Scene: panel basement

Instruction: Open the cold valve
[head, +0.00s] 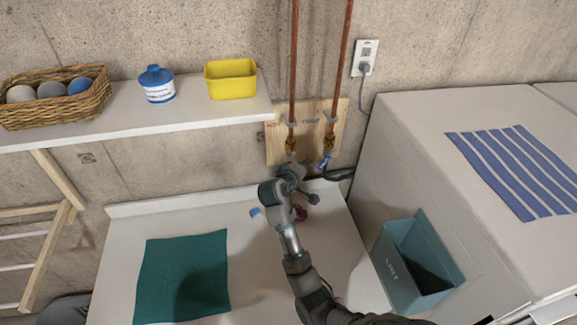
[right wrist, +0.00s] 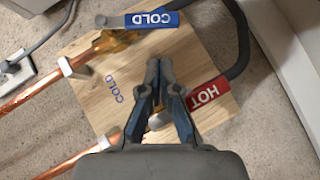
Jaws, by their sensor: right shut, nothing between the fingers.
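The cold valve has a blue handle marked COLD (right wrist: 152,20), at the top of the right wrist view. It lies at an angle to its copper pipe. In the head view the blue handle (head: 323,161) is just right of my right gripper (head: 292,170). In the right wrist view my right gripper (right wrist: 158,66) is shut and empty. Its tips are below the blue handle in the picture, with a visible gap. The hot valve's red handle (right wrist: 205,96) is right of the fingers, partly hidden by them. My left gripper is not in view.
Both valves are on a wooden board (head: 340,135) with two copper pipes (head: 343,50). A dark hose (right wrist: 243,45) runs by the handles. A shelf (head: 200,118), a white counter (head: 125,225) with a green cloth (head: 185,270), and a blue-grey bin (head: 405,262) surround the arm.

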